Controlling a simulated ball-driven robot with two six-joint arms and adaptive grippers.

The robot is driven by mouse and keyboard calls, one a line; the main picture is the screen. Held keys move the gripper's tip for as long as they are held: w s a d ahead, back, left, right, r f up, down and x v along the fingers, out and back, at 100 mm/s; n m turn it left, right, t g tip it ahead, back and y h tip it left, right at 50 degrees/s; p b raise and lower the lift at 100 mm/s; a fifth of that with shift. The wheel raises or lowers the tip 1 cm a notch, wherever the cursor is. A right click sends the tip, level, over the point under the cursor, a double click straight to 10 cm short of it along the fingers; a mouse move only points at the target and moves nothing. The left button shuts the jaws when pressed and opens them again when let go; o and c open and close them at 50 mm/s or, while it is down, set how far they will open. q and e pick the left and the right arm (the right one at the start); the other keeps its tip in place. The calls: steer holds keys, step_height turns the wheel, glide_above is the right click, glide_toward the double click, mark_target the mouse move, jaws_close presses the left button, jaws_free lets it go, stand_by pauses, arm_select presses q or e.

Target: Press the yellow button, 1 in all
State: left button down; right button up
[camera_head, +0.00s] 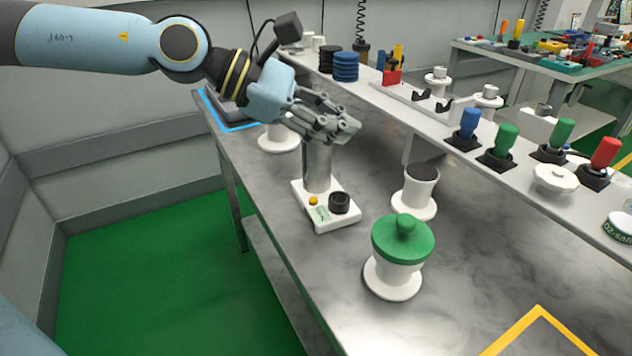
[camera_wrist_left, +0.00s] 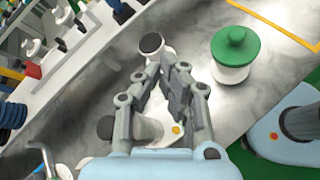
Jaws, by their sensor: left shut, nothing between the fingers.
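The yellow button (camera_head: 313,201) sits on the front left of a white device base (camera_head: 328,221) on the metal table. A black knob (camera_head: 339,202) is beside it, and a grey cylinder (camera_head: 318,167) rises behind. My left gripper (camera_head: 350,130) is above the device, over the top of the cylinder, with its fingers closed and empty. In the left wrist view the gripper (camera_wrist_left: 172,68) shows its fingers together, and the yellow button (camera_wrist_left: 176,130) shows between the finger links, apart from the fingertips. My right gripper is not in view.
A white spool with a dark top (camera_head: 422,185) and a green-lidded white jar (camera_head: 403,243) stand to the right of the device. A raised shelf (camera_head: 470,155) with coloured handles runs along the back. The table's front right is clear, with yellow tape (camera_head: 540,312).

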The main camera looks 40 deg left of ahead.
mark_target(313, 201)
arm_select(q)
steer(key=a+f+m, duration=0.1)
steer(key=a+m+g+y, duration=0.1)
steer(key=s+a+f+m+g+y, duration=0.1)
steer(key=a+m, duration=0.1)
steer(key=shift+f, duration=0.35)
step_height(313, 201, down, 9)
steer(key=b, duration=0.8)
steer(key=shift+r, duration=0.1)
stand_by(0.9)
